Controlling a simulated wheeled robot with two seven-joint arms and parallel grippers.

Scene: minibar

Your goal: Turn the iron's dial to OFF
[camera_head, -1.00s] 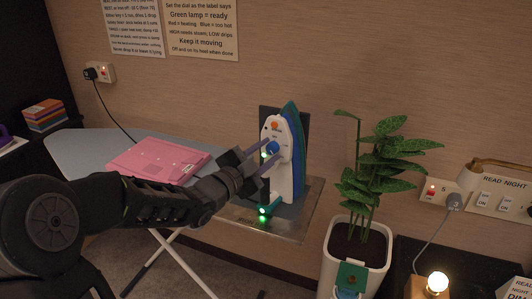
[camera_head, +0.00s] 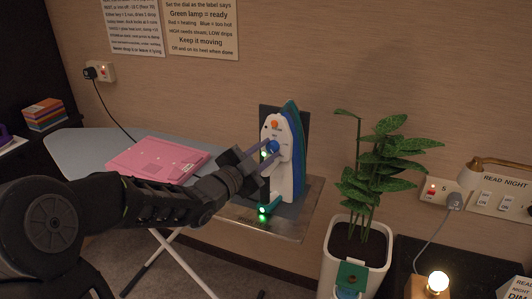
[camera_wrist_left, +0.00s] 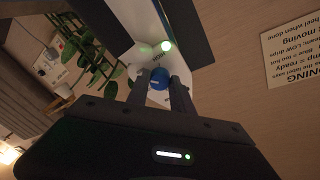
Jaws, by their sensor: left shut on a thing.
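The iron (camera_head: 298,160) stands upright on its heel, white in front with a blue and teal edge, on a metal rest (camera_head: 297,224) at the ironing board's right end. Its blue dial (camera_head: 273,146) faces my left arm; an orange button (camera_head: 274,124) is above it. My left gripper (camera_head: 271,152) is shut on the dial, one finger on either side. The dial's pointer and setting are too small to read. My right gripper is not in view.
A pink folded cloth (camera_head: 158,160) lies on the ironing board (camera_head: 85,150). A potted plant (camera_head: 375,170) stands close to the right of the iron. A lit bulb (camera_head: 438,282) is at the lower right. A green light (camera_head: 263,210) glows below the gripper.

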